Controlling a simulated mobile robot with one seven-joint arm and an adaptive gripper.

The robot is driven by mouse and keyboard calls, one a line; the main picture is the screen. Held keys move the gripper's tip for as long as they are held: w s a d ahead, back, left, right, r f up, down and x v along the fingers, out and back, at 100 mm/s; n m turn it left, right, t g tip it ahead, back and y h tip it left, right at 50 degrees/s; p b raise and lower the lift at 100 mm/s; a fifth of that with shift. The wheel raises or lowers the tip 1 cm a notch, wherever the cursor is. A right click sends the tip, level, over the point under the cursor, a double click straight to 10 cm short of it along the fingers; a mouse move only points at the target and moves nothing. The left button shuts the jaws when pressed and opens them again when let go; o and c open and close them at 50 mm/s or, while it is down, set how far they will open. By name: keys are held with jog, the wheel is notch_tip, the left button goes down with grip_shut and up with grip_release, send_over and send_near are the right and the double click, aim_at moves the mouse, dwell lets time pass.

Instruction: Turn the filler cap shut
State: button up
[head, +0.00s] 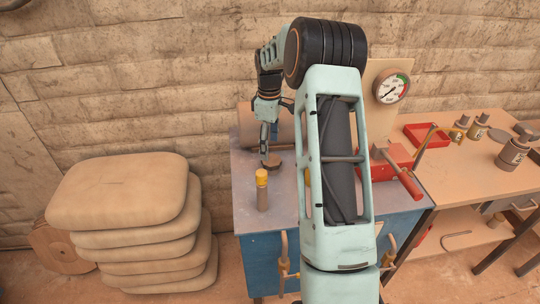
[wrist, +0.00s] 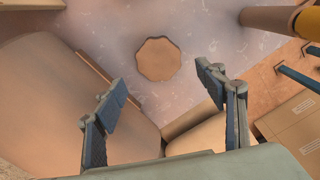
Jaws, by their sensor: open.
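The filler cap (head: 272,163) looks like a brown, round-lobed knob on the grey bench top of the blue cabinet. In the wrist view the cap (wrist: 159,60) is seen from above, between and beyond my fingertips. My gripper (head: 264,151) points down close to the cap in the head view. In the wrist view my gripper (wrist: 161,78) has its two fingers spread wide with nothing between them. Whether the fingertips touch the cap cannot be told. How far the cap is screwed down cannot be told either.
A brown post with a yellow top (head: 262,178) stands in front of the cap. A brown rounded drum (head: 247,128) is behind it. A red device with a lever (head: 394,158) is to the right, beyond my arm. Stacked sacks (head: 125,190) stand at left.

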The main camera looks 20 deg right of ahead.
aim_at(270, 158)
jog(key=shift+f, duration=2.8)
jog(key=c, duration=1.2)
